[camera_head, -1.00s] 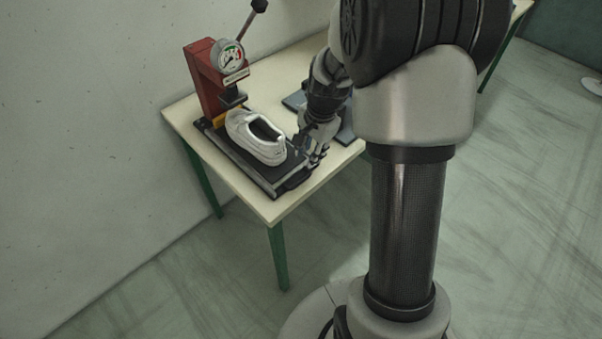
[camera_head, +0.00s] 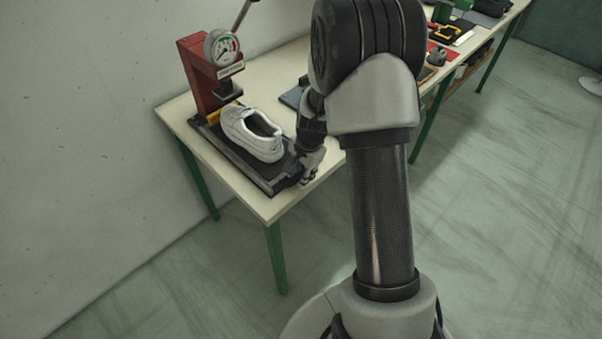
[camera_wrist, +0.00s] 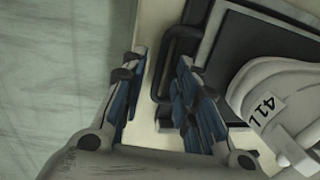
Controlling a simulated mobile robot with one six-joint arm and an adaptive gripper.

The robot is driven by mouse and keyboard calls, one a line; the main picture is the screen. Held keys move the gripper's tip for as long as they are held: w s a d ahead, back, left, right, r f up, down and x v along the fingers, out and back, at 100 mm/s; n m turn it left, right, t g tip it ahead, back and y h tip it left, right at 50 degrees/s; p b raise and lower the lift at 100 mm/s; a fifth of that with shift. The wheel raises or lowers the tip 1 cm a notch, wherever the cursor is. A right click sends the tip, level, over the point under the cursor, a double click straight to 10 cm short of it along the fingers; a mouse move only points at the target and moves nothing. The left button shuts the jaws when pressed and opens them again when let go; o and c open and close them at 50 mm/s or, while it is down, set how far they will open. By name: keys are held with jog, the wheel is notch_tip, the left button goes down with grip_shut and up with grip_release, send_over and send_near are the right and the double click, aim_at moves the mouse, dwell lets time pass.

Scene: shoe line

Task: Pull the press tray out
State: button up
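The press tray (camera_head: 262,183) is a dark flat tray at the foot of the red press (camera_head: 200,82). My gripper (camera_head: 309,170) is low beside that end, near the table's front edge. In the wrist view my gripper (camera_wrist: 161,57) is open, its blue-padded fingers on either side of the handle's outer bar. Whether they touch it I cannot tell.
The cream table (camera_head: 275,205) on green legs stands against the wall. A dark flat object (camera_head: 293,98) lies behind my arm. The floor in front is clear.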

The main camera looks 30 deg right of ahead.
grip_shut()
jog(key=shift+s, duration=0.15)
dwell(0.6)
